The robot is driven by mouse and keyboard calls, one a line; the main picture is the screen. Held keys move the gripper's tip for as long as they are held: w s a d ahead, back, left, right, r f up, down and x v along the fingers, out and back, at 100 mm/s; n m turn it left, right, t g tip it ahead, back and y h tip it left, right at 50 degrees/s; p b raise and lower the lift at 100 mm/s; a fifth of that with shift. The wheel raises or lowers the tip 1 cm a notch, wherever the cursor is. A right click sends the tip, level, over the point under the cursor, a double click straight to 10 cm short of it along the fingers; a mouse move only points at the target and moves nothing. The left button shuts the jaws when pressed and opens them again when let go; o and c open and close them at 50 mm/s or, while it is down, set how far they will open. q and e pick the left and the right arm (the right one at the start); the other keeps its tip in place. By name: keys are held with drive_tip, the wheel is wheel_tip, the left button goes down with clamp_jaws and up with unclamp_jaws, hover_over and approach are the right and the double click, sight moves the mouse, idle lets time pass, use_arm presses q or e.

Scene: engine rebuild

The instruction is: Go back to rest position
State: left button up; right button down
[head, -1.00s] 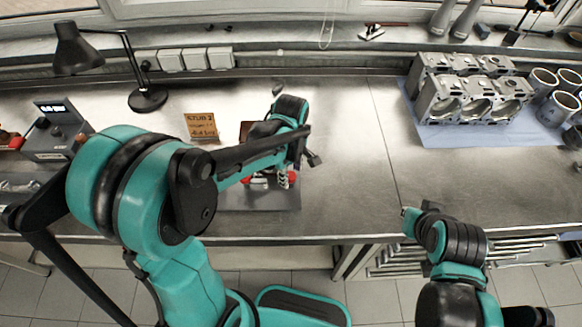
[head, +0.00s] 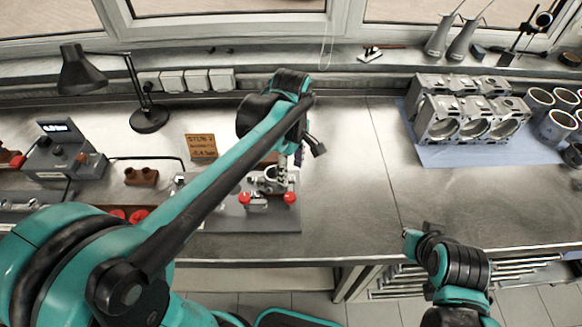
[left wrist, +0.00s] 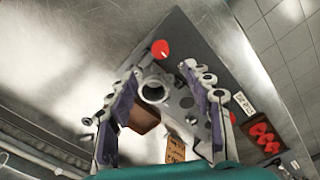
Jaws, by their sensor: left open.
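My left gripper (head: 297,158) hangs over the bench at the centre of the head view, partly hidden by its own wrist. In the left wrist view its two fingers (left wrist: 162,98) are spread apart with nothing held between them. Below and beyond them lies a grey fixture plate (head: 230,218) with red knobs. A metal ring-ended part (head: 270,180) sits on the plate; its ring (left wrist: 154,92) shows between the fingers, apart from them. My right arm is at the lower right, its end (head: 411,236) near the bench's front edge; its jaws cannot be made out.
A small sign (head: 201,147) stands behind the plate. A black lamp (head: 150,119) and a grey control box (head: 62,155) are at left. An engine block (head: 470,118) rests on a blue mat (head: 440,155) at right, beside metal cylinders (head: 556,126). The bench between is clear.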

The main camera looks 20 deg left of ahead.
idle(0.3)
use_arm(q)
drive_tip(key=s+a+f+m+t+b, duration=0.2)
drive_tip(key=s+f+m+t, duration=0.1)
drive_tip(key=s+m, duration=0.2)
drive_tip(key=s+a+f+m+t+b, duration=0.2)
drive_tip(key=s+f+m+t+b, duration=0.1)
drive_tip(key=m, duration=0.6)
drive_tip(key=shift+s+a+f+m+t, duration=0.35)
drive_tip(key=shift+s+f+t, duration=0.2)
drive_tip(key=shift+s, duration=0.5)
